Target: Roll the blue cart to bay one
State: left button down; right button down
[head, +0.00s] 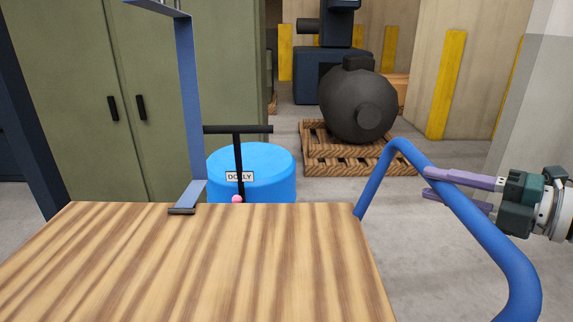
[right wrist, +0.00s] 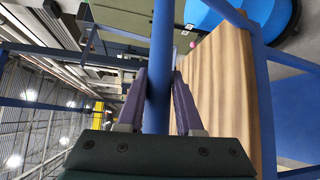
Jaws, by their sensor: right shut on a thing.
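The blue cart has a flat wooden deck (head: 215,265) that fills the lower part of the head view. Its blue tubular handle (head: 470,225) rises at the deck's right side. My right gripper (head: 432,187) comes in from the right with its purple fingers on either side of the handle tube and is shut on it. In the right wrist view the blue tube (right wrist: 158,50) runs between the fingers, with the wooden deck (right wrist: 225,95) to the right. My left gripper is not in view. No bay marking shows.
Beyond the deck stand a blue drum (head: 270,165), a black T-handle (head: 238,130) with a "DOLLY" sign, and a blue-grey post (head: 188,100). Green cabinets (head: 75,90) are at left. A dark tank (head: 350,100) sits on wooden pallets (head: 330,165). Grey floor right of the deck is clear.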

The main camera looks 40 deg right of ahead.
jog(key=c, duration=0.6)
grip_release()
jog(key=v, duration=1)
jog(key=shift+w+p, duration=0.1)
jog(key=shift+p, duration=0.2)
